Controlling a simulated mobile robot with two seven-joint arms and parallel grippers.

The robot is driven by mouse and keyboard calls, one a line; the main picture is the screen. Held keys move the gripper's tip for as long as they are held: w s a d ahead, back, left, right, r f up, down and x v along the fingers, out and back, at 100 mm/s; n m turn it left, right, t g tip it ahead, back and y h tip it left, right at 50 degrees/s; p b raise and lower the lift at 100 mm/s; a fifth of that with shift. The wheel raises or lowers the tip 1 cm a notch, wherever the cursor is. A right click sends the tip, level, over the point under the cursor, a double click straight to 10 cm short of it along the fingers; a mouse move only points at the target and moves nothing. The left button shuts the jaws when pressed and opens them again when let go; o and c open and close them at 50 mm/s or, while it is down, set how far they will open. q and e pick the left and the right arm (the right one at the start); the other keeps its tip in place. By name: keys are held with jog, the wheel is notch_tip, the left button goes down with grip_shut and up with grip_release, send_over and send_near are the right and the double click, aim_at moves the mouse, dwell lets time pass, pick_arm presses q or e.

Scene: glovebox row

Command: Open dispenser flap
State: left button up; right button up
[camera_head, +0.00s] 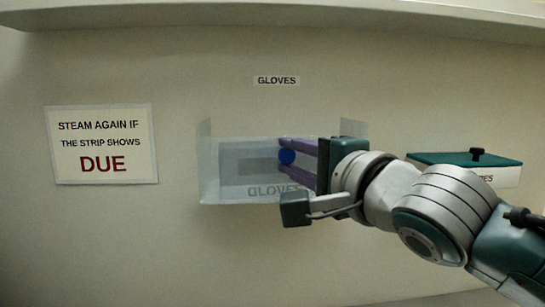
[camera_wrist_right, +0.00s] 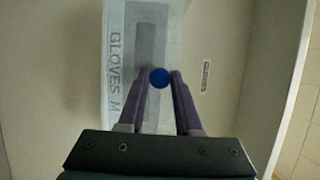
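The glove dispenser is a clear box (camera_head: 209,171) on the wall, lettered GLOVES along its lower front; it also shows in the right wrist view (camera_wrist_right: 116,95), lettered GLOVES M. A round blue knob (camera_head: 287,157) stands at its front; it also shows in the right wrist view (camera_wrist_right: 160,78). My right gripper (camera_head: 282,158) reaches in from the right. Its purple fingers are apart, with the knob between their tips in the right wrist view. Whether they press on the knob is unclear. The hand hides the box's right part. My left gripper is not in view.
A teal-lidded box (camera_head: 463,159) with a black knob is on the wall to the right, partly behind my right arm. A sign reading DUE (camera_head: 102,145) is at left. A small GLOVES label (camera_head: 277,80) is above the dispenser. A ledge (camera_head: 270,15) runs along the top.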

grip_shut()
dwell(0.9)
